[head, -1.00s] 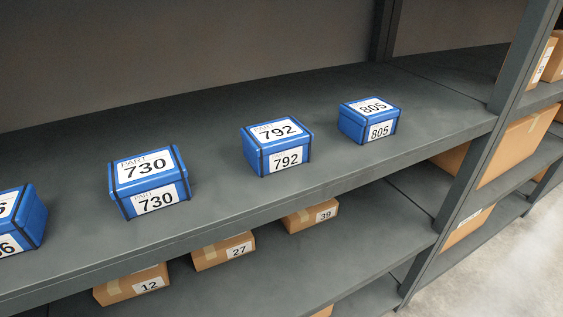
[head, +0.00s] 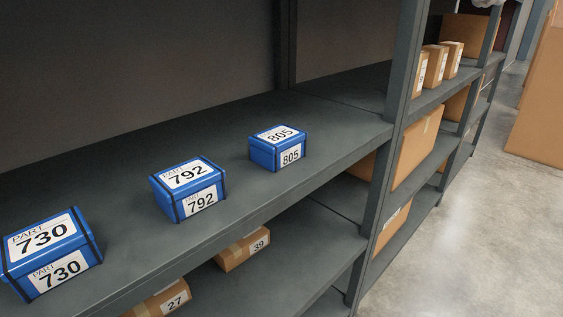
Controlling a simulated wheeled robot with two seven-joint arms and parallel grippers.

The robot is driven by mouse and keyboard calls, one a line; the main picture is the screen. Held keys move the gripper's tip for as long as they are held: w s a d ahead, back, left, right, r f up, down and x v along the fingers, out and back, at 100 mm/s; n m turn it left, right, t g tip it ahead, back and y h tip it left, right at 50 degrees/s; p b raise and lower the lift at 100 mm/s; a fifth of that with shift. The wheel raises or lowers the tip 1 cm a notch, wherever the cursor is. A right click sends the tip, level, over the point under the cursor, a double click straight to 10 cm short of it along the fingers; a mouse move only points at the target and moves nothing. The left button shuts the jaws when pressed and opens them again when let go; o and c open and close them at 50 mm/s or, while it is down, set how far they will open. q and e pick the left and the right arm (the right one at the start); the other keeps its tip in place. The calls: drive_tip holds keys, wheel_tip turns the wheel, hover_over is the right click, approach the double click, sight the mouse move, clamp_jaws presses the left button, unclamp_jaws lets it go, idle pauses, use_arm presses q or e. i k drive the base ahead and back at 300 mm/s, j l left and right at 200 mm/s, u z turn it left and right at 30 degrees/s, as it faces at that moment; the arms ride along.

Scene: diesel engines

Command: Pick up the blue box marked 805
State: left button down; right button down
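The blue box marked 805 (head: 278,148) sits upright on the grey shelf (head: 330,128), near its right end. White labels with 805 show on its top and front. The blue box marked 792 (head: 189,188) stands to its left and nearer, with a gap between them. The blue box marked 730 (head: 50,252) stands farther left and nearer still. Neither of my grippers is in view.
A grey shelf post (head: 392,130) stands right of box 805. A lower shelf holds brown boxes marked 39 (head: 243,249) and 27 (head: 160,300). More brown cartons (head: 417,145) fill shelves beyond the post. Open concrete floor (head: 470,230) lies at the right.

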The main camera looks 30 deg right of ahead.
sight(276, 147)
drive_tip(key=l+u, duration=0.45)
drive_tip(key=l, duration=0.25)
drive_tip(key=l+u, duration=0.45)
drive_tip(key=l, duration=0.25)
drive_tip(key=k+j+z, duration=0.25)
drive_tip(key=k+j, duration=0.3)
drive_tip(key=j, duration=0.2)
drive_tip(key=i+l+u, duration=0.2)
drive_tip(key=l, duration=0.35)
drive_tip(key=i+l+u, duration=0.1)
drive_tip(key=i+l, duration=0.15)
